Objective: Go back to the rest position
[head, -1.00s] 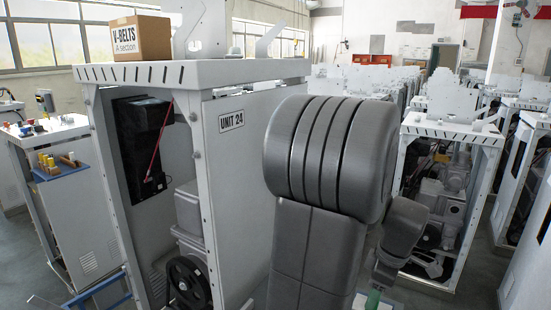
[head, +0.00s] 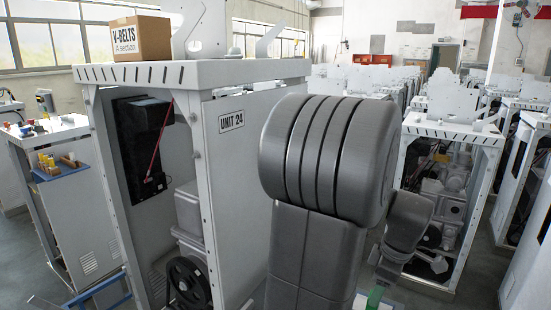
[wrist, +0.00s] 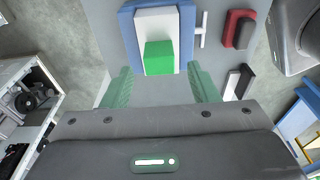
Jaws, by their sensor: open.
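My gripper (wrist: 159,70) shows in the wrist view with its two green fingers spread apart. Nothing is held between them. Beyond the fingertips, a green block (wrist: 158,57) sits against a white piece (wrist: 154,20) inside a blue holder (wrist: 128,32). I cannot tell the exact gap between the fingers and the holder. In the head view my grey arm fills the middle right, and only a green bit of the gripper (head: 375,297) shows at the bottom edge.
The UNIT 24 frame (head: 200,72) stands close left of my arm, with a V-belts box (head: 140,38) on top. Another dispenser frame (head: 450,130) stands to the right. A red and dark item (wrist: 238,30) lies beside the blue holder. Floor shows between the rows.

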